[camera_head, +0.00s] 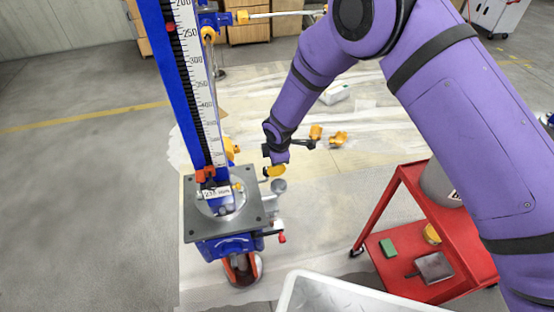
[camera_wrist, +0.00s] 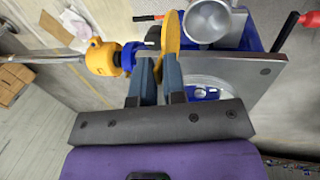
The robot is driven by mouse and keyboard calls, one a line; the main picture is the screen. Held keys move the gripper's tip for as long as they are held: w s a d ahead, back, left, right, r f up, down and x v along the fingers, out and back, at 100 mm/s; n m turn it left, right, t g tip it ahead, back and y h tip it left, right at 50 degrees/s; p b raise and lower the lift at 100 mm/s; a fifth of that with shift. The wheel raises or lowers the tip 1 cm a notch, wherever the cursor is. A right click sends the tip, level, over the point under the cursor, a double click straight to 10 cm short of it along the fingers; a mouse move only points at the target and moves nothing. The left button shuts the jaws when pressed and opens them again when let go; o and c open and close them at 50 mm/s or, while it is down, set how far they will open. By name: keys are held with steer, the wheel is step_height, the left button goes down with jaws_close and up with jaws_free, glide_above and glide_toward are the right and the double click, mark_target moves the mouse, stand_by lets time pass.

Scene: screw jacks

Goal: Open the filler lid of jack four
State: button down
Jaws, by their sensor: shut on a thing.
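The jack has a blue column with a white scale (camera_head: 201,85) and a grey square plate (camera_head: 245,225); no jack number is readable. A grey round filler cup (camera_head: 279,187) sits at the plate's right side, and its hollow mouth shows in the wrist view (camera_wrist: 208,20). The yellow filler lid (camera_head: 274,171) is swung up off the mouth, standing nearly edge-on beside the cup in the wrist view (camera_wrist: 172,32). My gripper (camera_wrist: 158,66) is shut on the lid, with a blue finger on either side. In the head view its fingers are small and partly hidden.
A red cart (camera_head: 405,215) with a green block (camera_head: 388,247) stands at right. A white tray (camera_head: 350,297) is at the bottom. A red-tipped handle (camera_head: 281,237) sticks out below the plate. Other yellow-ended jack parts (camera_head: 338,138) lie behind. The floor at left is clear.

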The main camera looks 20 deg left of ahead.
steer(key=shift+a, duration=0.1)
steer(key=c, duration=1.3)
jaws_free()
steer(key=v, duration=1)
steer(key=shift+r, duration=0.35)
